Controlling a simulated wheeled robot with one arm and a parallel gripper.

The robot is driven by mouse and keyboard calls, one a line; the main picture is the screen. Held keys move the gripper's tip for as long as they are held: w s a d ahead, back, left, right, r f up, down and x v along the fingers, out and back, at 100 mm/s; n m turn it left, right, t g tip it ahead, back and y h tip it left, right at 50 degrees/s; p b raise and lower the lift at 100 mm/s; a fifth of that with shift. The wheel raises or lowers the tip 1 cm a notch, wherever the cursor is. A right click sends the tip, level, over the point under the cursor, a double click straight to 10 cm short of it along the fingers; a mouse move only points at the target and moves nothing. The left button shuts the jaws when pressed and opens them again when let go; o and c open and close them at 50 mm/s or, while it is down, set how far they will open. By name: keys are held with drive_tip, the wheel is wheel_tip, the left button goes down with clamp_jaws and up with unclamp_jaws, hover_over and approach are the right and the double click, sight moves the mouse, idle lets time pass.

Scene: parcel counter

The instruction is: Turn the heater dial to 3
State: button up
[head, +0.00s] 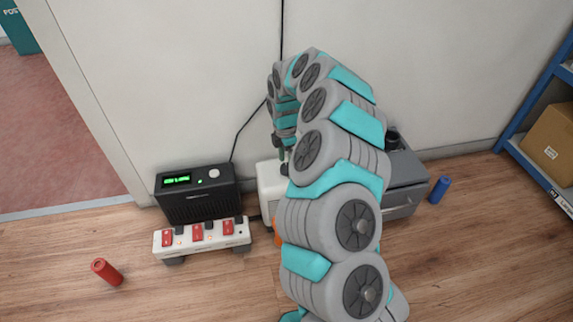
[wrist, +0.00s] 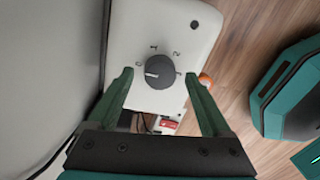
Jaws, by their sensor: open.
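The heater (head: 268,182) is a white box on the floor by the wall, largely hidden behind my arm in the head view. In the wrist view its white panel (wrist: 190,30) carries a round dark grey dial (wrist: 160,72). The dial's white mark points left in that view. My gripper (wrist: 158,76) is open, with one green finger on each side of the dial. A gap shows between the dial and each finger. In the head view my gripper (head: 284,150) is over the heater.
Left of the heater stand a black box with a green display (head: 197,194) and a power strip with red switches (head: 202,237). A grey box (head: 405,185) is right of my arm.

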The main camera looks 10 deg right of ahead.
drive_tip(key=shift+f, duration=0.55)
clamp_jaws()
